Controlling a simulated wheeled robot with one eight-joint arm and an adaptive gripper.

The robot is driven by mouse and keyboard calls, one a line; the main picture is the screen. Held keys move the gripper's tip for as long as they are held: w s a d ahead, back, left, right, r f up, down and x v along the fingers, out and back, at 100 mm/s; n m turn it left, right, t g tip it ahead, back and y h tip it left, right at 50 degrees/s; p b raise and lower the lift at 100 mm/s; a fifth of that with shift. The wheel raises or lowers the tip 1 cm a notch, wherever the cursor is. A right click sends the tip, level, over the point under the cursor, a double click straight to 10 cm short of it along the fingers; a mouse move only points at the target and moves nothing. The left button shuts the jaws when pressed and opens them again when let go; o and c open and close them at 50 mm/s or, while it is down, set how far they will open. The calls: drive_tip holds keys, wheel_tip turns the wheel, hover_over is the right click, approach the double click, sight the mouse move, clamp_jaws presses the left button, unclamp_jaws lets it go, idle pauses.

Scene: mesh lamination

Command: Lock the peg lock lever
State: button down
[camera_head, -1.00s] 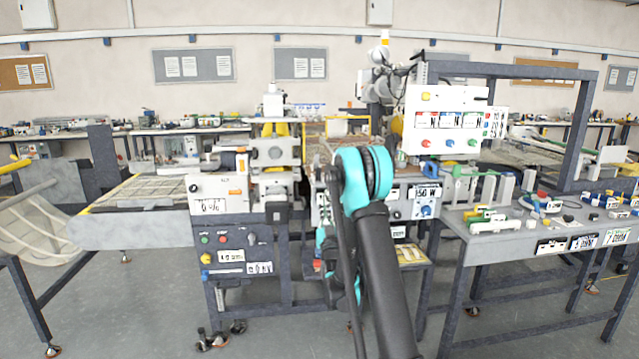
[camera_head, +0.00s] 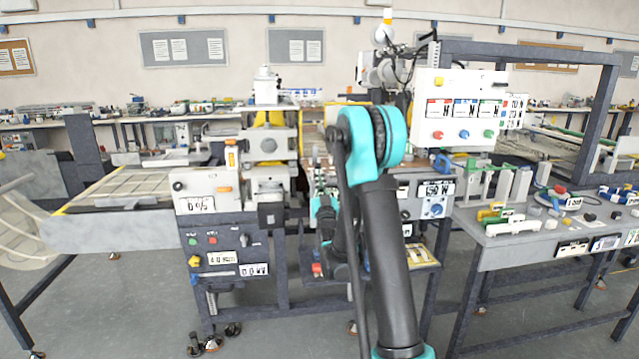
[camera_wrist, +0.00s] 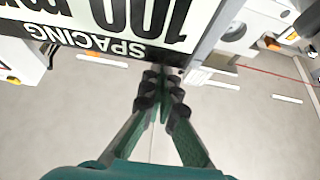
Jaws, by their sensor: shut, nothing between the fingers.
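I cannot pick out the peg lock lever for certain in either view. A small upright orange piece (camera_head: 231,155) stands above the left control panel of the laminating machine (camera_head: 268,150); I cannot tell whether it is a lever. My gripper (camera_wrist: 162,84) shows in the wrist view with its dark fingertips together and nothing between them. A white label panel (camera_wrist: 120,20) reading "SPACING" and "100", upside down, is close beyond the fingertips; I cannot tell whether they touch it. In the head view my arm hides part of the machine's middle.
A white panel with coloured buttons (camera_head: 465,110) stands right of my arm under a dark frame. A workbench (camera_head: 490,258) with several small parts is at the right. A feed table (camera_head: 110,190) extends left. Grey floor is open in front of the machine.

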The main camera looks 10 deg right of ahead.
sight(318, 166)
drive_tip(key=shift+w+r, duration=0.1)
drive_tip(key=shift+w, duration=0.15)
drive_tip(key=shift+w+r+g, duration=0.1)
drive_tip(key=shift+r+g, duration=0.35)
drive_tip(key=shift+g, duration=0.45)
drive_tip(key=shift+w+r+g, duration=0.15)
drive_tip(key=shift+r+g, duration=0.2)
drive_tip(key=shift+g, duration=0.35)
drive_tip(key=shift+w+r, duration=0.75)
drive_tip(key=shift+w, duration=0.05)
drive_tip(key=shift+x, duration=1)
drive_tip(key=shift+w+r, duration=0.15)
drive_tip(key=shift+r, duration=0.05)
